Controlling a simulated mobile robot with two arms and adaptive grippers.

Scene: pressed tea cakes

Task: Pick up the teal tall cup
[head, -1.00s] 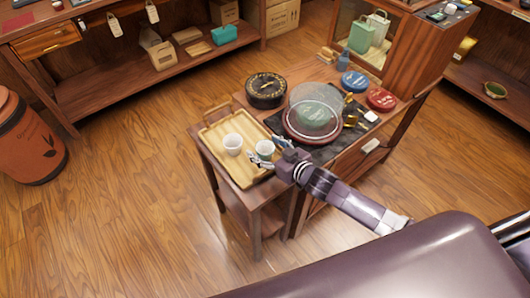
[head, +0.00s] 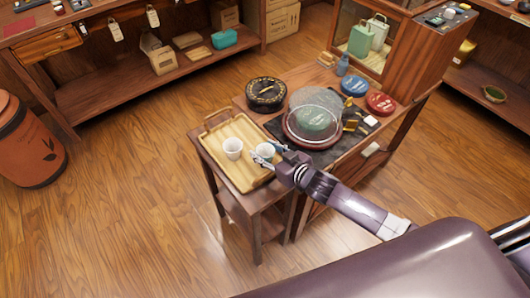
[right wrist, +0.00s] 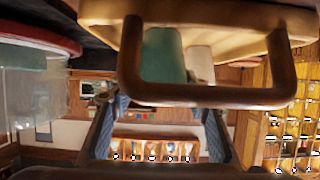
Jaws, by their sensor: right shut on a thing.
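The teal tall cup (head: 264,149) stands near the right side of the wooden tray (head: 222,134), beside a white cup (head: 232,148). My right gripper (head: 263,160) reaches in from the right and is shut at the teal cup, its fingers partly covering it. The right wrist view is upside down. There the teal cup (right wrist: 163,55) and the white cup (right wrist: 199,64) show through the tray's dark handle (right wrist: 205,98). The handle hides where the fingers (right wrist: 164,104) touch the cup. No lift off the tray is visible. My left gripper is out of view.
A clear dome (head: 314,108) over a tea cake stands just right of the tray. A black round tin (head: 266,94), a blue tin (head: 354,83) and a red tin (head: 380,103) are behind it.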

